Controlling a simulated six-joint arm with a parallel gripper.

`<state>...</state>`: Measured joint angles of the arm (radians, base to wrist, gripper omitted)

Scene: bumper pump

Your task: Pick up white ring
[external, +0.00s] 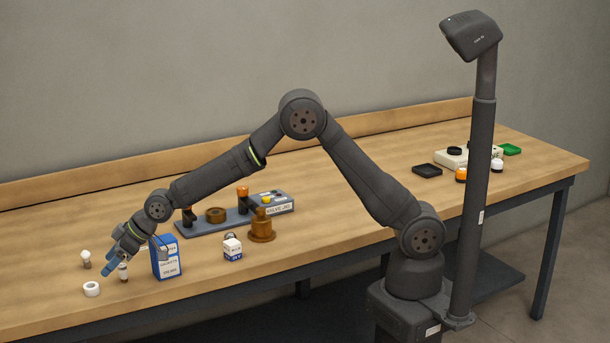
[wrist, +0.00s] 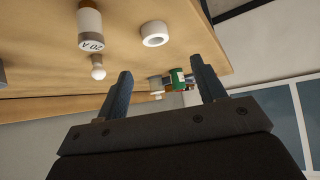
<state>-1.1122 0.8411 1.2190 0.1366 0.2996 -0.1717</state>
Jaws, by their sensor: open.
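The white ring (external: 91,289) lies flat on the wooden bench near its front left edge in the external view. It also shows in the wrist view (wrist: 155,33), at the top, with its hole visible and nothing around it. My gripper (external: 112,266) is above the bench, up and to the right of the ring in the external view. In the wrist view my gripper's two fingers (wrist: 160,65) are wide apart with nothing held between them. The ring appears beyond the fingertips, apart from both fingers.
A valve jig (external: 225,219) is farther back. Bench left of the ring is clear.

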